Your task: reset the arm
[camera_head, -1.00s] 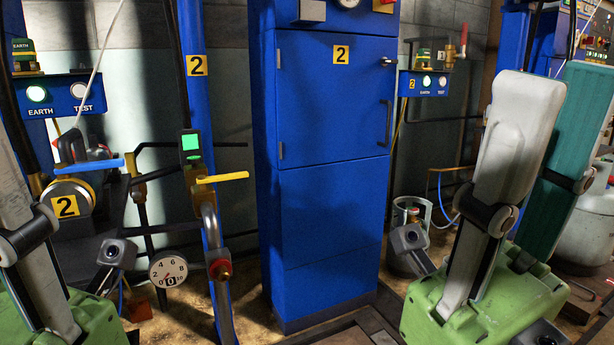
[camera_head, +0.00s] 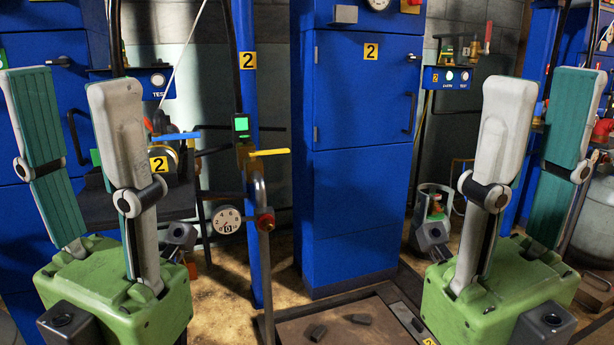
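My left gripper (camera_head: 68,85) stands at the left of the head view, its fingers pointing up from a green body. One finger shows a teal pad and the other a grey back; a wide gap lies between them. My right gripper (camera_head: 548,82) stands upright at the right in much the same pose, its fingers apart. I see nothing held in either gripper. The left gripper partly covers a blue cabinet behind it, and the right one partly covers the equipment at the far right.
A tall blue cabinet (camera_head: 362,190) marked 2 stands between the grippers. Left of it are a yellow-handled valve (camera_head: 270,152), a blue-handled valve (camera_head: 177,136) and a dial gauge (camera_head: 226,220). A small gas cylinder (camera_head: 434,212) stands to its right. A low platform (camera_head: 340,325) lies in front.

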